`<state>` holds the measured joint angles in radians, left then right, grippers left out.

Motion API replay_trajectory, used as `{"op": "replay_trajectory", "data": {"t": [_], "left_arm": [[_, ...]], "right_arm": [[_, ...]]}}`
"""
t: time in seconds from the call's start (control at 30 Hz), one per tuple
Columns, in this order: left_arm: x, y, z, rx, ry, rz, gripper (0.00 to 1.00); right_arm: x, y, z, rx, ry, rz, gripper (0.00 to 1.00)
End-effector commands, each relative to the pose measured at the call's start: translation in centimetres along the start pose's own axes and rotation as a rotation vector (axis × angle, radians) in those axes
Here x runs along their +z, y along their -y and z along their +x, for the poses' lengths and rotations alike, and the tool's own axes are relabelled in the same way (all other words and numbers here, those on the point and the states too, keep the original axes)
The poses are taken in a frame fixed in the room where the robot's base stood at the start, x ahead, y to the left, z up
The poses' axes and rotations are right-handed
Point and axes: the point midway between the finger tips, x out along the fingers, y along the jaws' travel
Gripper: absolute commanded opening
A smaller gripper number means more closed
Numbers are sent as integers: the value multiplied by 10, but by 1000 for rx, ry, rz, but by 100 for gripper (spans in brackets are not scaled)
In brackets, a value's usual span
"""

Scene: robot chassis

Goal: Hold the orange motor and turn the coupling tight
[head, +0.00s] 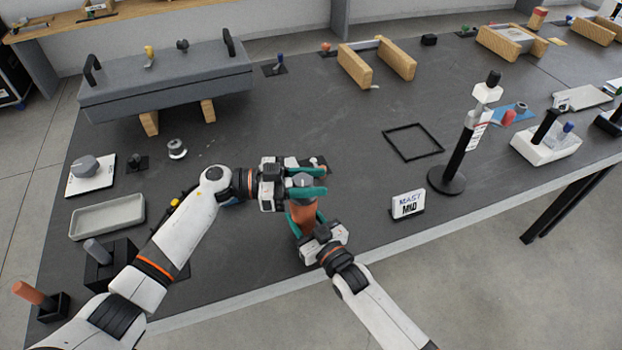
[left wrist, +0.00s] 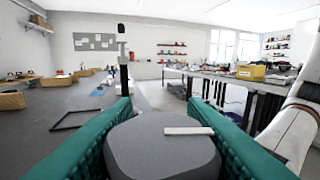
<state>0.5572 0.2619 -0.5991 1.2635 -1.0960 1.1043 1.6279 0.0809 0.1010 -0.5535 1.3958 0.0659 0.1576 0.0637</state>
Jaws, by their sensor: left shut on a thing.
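The orange motor (head: 303,214) stands upright near the table's front edge in the head view. My right gripper (head: 306,218) has its teal fingers on both sides of the motor and appears shut on it from the front. The grey coupling (head: 302,180) is at the top of the motor. My left gripper (head: 316,181) reaches in from the left and is shut on the coupling. In the left wrist view the coupling (left wrist: 160,150), rounded and grey with a white stripe, sits between both teal fingers. The joint between coupling and motor is mostly hidden by the fingers.
A small white sign (head: 407,204) and a black stand (head: 458,155) are to the right. A light grey tray (head: 108,216) and a dial block (head: 91,173) are at the left. The table behind my grippers is largely clear.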

Motion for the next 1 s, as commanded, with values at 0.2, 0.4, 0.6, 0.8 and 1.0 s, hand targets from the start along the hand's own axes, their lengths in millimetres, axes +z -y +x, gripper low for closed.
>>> {"op": "replay_trajectory", "data": {"t": [0.2, 0.4, 0.6, 0.8, 1.0], "left_arm": [[0, 2, 0, -205, -5, 0, 16], [0, 5, 0, -363, -3, 1, 16], [-1, 7, -1, -473, -4, 1, 16], [-2, 8, -1, -560, -4, 1, 16], [-4, 9, -2, -620, -6, 0, 16]], "right_arm": [[0, -1, 0, 1, 0, -1, 3], [0, -1, 0, 2, 0, -1, 3], [0, -1, 0, 2, 0, -1, 3], [0, -2, 0, 2, 1, -2, 3], [0, -2, 0, 4, 2, -3, 3]]}}
